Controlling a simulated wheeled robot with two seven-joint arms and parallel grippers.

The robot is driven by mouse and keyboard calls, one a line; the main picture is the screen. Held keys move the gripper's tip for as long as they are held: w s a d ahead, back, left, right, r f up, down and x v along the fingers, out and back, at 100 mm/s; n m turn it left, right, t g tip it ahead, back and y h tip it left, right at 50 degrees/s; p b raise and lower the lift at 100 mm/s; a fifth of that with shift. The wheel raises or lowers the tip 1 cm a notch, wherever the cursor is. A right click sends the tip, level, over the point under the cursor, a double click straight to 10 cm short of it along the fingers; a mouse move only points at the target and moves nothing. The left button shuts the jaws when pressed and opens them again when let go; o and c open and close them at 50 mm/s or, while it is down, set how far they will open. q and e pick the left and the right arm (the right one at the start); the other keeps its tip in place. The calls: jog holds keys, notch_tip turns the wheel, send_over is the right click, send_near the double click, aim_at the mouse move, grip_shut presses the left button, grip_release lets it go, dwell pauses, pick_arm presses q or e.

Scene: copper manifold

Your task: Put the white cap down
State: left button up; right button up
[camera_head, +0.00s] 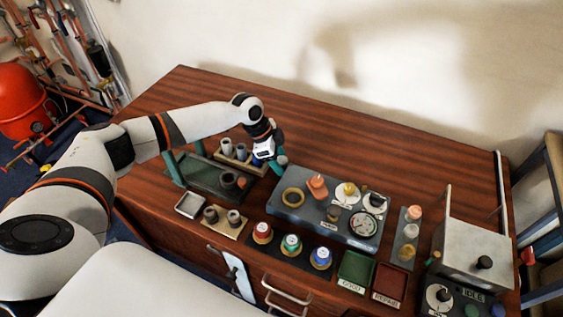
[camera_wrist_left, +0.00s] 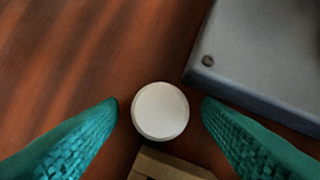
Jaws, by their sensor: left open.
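The white cap (camera_wrist_left: 160,111) is a round, flat-topped disc in the left wrist view, on or just above the brown tabletop. It sits between the two teal fingers of my left gripper (camera_wrist_left: 160,106), with a gap on each side, so the gripper is open and not touching it. In the head view my left gripper (camera_head: 272,163) points down at the table between the wooden rack and the grey test panel. The cap cannot be made out there, hidden by the gripper. My right gripper is out of view.
The grey test panel (camera_head: 290,212) with gauges stands right of the gripper; its corner also shows in the wrist view (camera_wrist_left: 250,75). A beige block edge (camera_wrist_left: 165,165) lies close below the cap. A wooden rack (camera_head: 240,158) and dark tray (camera_head: 207,178) are left. The back tabletop (camera_head: 340,135) is clear.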

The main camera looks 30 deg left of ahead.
pick_arm(q)
jog(key=c, duration=1)
